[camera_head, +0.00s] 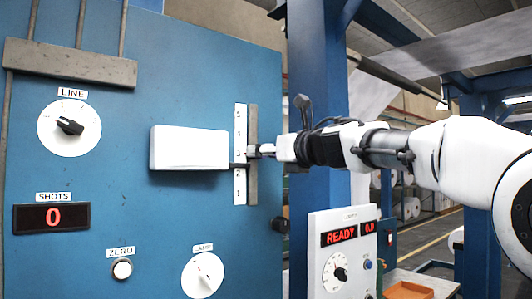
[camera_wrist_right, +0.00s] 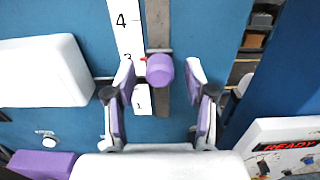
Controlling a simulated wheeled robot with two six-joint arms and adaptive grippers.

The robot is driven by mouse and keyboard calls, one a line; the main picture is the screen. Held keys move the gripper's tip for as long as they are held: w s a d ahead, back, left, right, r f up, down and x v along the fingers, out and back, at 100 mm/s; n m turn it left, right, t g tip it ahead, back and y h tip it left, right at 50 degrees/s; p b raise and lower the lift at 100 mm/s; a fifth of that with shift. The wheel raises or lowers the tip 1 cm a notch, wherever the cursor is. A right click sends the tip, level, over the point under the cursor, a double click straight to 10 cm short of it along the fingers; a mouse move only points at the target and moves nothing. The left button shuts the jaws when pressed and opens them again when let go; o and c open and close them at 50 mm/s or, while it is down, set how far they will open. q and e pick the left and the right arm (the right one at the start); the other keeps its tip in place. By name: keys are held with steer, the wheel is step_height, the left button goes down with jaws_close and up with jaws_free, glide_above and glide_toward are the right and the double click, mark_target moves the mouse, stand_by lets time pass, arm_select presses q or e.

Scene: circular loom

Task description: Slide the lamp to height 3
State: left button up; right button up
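The lamp is a white box (camera_head: 190,148) on the blue panel, and it also shows at the left of the right wrist view (camera_wrist_right: 40,72). A white number scale (camera_head: 240,120) and a grey vertical rail (camera_head: 252,185) stand right of it. In the right wrist view a purple knob (camera_wrist_right: 160,69) sits on the rail, with a small red pointer (camera_wrist_right: 143,59) beside the partly hidden 3. My right gripper (camera_wrist_right: 163,75) is open, its fingers on either side of the knob with a gap visible on both sides. My left gripper is not in view.
The panel carries a LINE dial (camera_head: 69,127), a SHOTS display (camera_head: 52,216) reading 0, a ZERO button (camera_head: 122,269) and a lower dial (camera_head: 202,275). A white control box (camera_head: 341,270) reading READY stands right of the panel, below my right arm.

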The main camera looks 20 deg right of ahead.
step_height(320, 180, up, 9)
steer(key=shift+r, duration=0.5)
stand_by(1.7)
